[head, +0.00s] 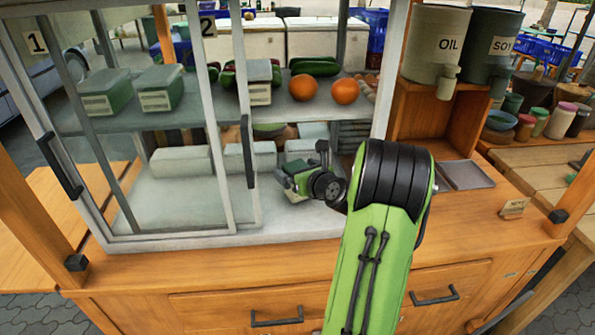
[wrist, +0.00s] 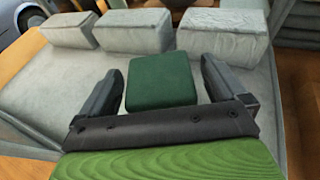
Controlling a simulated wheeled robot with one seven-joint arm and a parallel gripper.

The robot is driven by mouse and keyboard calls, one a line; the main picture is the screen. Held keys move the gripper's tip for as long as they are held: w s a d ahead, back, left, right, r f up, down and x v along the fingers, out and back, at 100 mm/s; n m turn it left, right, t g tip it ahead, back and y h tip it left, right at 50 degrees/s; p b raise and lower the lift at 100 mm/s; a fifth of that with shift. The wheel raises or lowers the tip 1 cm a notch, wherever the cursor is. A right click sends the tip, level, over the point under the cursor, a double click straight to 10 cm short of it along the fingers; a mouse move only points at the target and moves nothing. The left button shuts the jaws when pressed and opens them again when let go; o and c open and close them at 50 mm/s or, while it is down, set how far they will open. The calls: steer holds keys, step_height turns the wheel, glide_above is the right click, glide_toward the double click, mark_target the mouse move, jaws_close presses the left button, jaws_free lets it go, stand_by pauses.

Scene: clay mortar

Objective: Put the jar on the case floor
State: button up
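The jar is a squarish pale container with a dark green lid (wrist: 160,80), upright in the lower part of the glass case. It also shows in the head view (head: 298,167), partly covered by my gripper (head: 302,174). In the wrist view my gripper (wrist: 162,85) has one finger on each side of the jar, with narrow gaps beside the lid, so it looks open around it. The pale case floor (head: 190,205) lies under and around the jar. The jar's base is hidden, so I cannot tell whether it touches the floor.
Several pale blocks (wrist: 133,31) stand along the back of the case floor. The shelf above holds green-lidded jars (head: 160,88), oranges (head: 303,87) and cucumbers. Sliding glass panes (head: 235,120) cover the left side. The floor's left front is clear.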

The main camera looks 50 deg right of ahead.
steer(key=p+v, duration=0.1)
steer(key=v, duration=1.1)
steer(key=shift+p, duration=0.3)
